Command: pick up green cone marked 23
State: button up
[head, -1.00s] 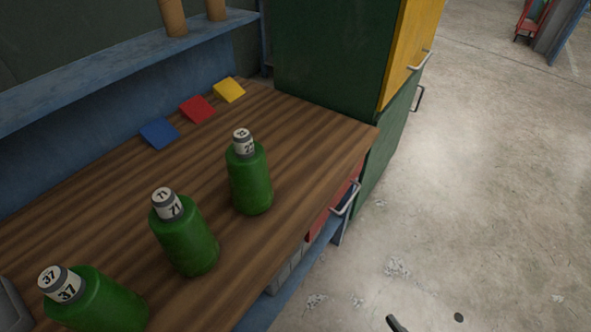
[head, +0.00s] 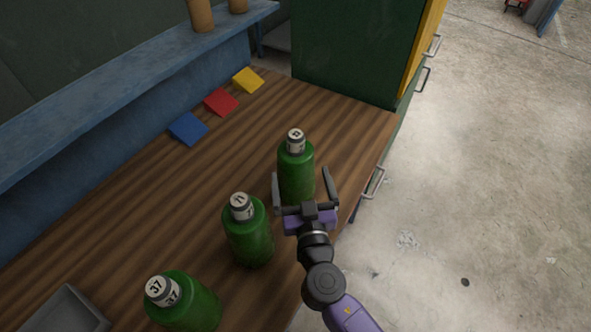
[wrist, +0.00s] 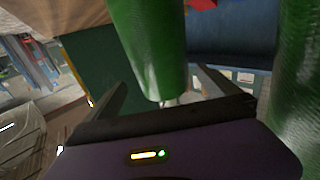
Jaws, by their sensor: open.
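The green piece marked 23 (head: 297,160) stands upright near the right end of the wooden bench. It looks like a bottle with a pale-labelled neck rather than a cone; its label is hard to read now. My gripper (head: 302,177) is open, its two fingers on either side of this piece's body in the head view, with no clear contact. In the wrist view the green body (wrist: 150,45) rises between the spread fingers. A like green piece marked 71 (head: 248,238) stands close to the left of my gripper. One marked 37 (head: 188,303) stands nearer.
Blue (head: 188,128), red (head: 221,102) and yellow (head: 248,80) squares lie at the bench's back. A grey tray (head: 62,318) is at lower left. A green cabinet (head: 345,50) stands beyond the bench (head: 150,215). Open floor lies to the right.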

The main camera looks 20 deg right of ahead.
jog(key=p+x, duration=0.2)
jog(key=x, duration=0.4)
jog(key=shift+a, duration=0.2)
jog(key=shift+w+f, duration=0.15)
jog(key=shift+w, duration=0.1)
jog(key=shift+d, duration=0.1)
jog(key=shift+c, duration=0.2)
jog(key=c, duration=1.8)
jog(key=shift+c, duration=0.4)
